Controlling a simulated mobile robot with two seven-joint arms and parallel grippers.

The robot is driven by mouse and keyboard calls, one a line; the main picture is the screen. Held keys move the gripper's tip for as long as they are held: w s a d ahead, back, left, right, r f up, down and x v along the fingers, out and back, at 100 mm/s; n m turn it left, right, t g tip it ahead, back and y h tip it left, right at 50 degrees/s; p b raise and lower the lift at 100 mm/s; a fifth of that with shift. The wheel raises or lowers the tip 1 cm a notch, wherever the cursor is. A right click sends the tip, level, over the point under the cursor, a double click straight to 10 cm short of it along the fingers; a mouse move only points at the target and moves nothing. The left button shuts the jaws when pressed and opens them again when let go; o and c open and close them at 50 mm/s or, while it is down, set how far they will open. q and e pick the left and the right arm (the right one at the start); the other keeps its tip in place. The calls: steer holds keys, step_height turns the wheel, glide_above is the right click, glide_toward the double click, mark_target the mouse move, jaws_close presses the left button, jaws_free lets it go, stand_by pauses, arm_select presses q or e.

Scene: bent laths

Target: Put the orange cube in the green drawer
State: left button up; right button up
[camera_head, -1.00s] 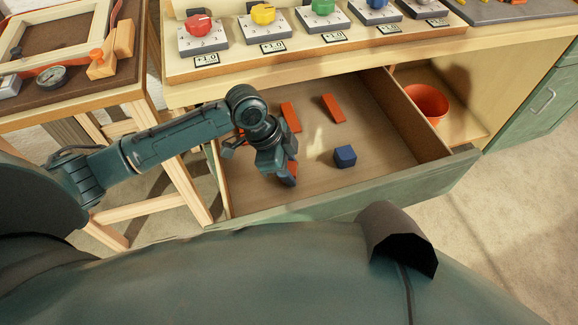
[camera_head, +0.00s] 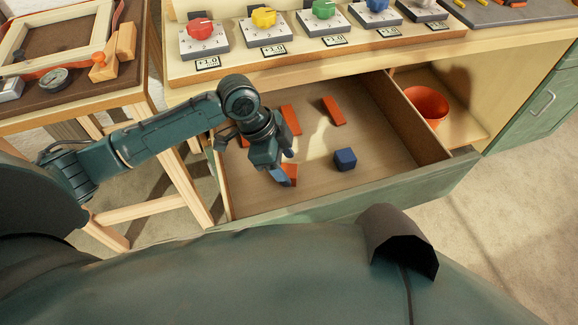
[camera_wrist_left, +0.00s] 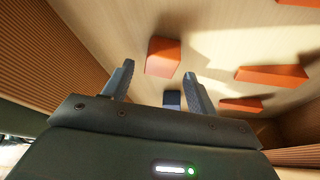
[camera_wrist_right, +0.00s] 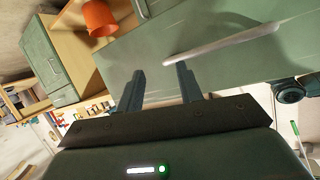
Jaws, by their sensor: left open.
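The green drawer (camera_head: 400,190) is pulled open, with its green front toward me and a bare wooden floor. The orange cube (camera_head: 292,169) lies inside it on the left side, partly hidden by my left gripper (camera_head: 281,177). In the left wrist view the orange cube (camera_wrist_left: 163,57) is just beyond and between the fingertips, with no finger visibly closed on it. The left gripper is open and empty. My right gripper (camera_wrist_right: 160,72) shows in its wrist view with fingers apart and nothing between them, near a green front with a pale handle.
A blue cube (camera_head: 345,159) lies in the middle of the drawer. Orange laths (camera_head: 333,110) lie toward its back. An orange bowl (camera_head: 428,103) stands in the open compartment to the right. Several coloured knobs (camera_head: 264,17) line the worktop above. A wooden side table (camera_head: 75,100) stands at left.

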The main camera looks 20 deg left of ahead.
arm_select(q)
steer(key=p+v, duration=0.1)
steer(key=v, duration=0.8)
arm_select(e)
steer(key=shift+w+a+f+g, duration=0.3)
steer(key=shift+a, duration=0.1)
arm_select(q)
steer(key=shift+r, duration=0.1)
arm_select(e)
steer(key=shift+w+r, duration=0.1)
steer(key=shift+r, duration=0.1)
